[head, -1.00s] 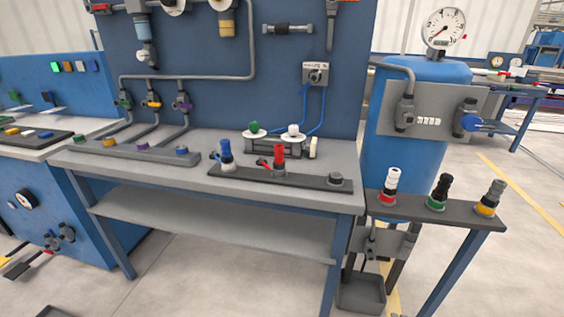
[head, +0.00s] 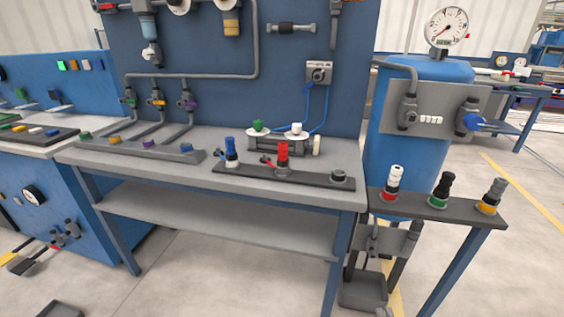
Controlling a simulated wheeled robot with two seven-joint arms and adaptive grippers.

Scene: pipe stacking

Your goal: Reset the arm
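Neither of my grippers shows in the head view. On the grey workbench (head: 150,166), a dark base strip (head: 260,177) carries a blue pipe piece (head: 231,150) at its left and a red pipe piece (head: 283,155) near its middle, both upright. On the dark side shelf (head: 412,203) at the right stand a white pipe piece (head: 394,179), a black one (head: 443,187) and a grey one (head: 493,192), each upright in a coloured ring.
A blue back panel (head: 210,60) with pipes and valves rises behind the bench. A blue tank (head: 400,160) with a pressure gauge (head: 446,27) stands at the right.

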